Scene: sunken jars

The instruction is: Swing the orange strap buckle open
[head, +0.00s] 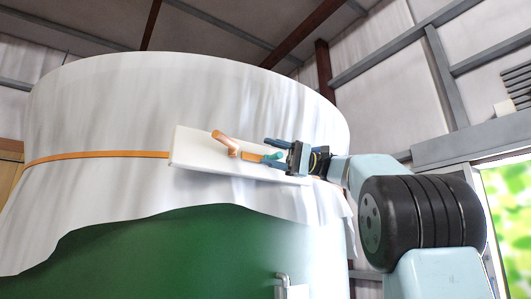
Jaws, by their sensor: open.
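The orange strap (100,156) runs around the white cloth (120,95) that covers the top of a large green tank (190,250). It meets a white plate (195,151) on the tank's side. On the plate, an orange buckle piece (224,140) sticks out up and to the left.
A grey pipe (282,282) stands out from the tank's lower front. The cloth's lower edge hangs loose around the tank. A bright opening (503,210) shows at the far right. Steel beams (440,75) cross the walls and roof behind.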

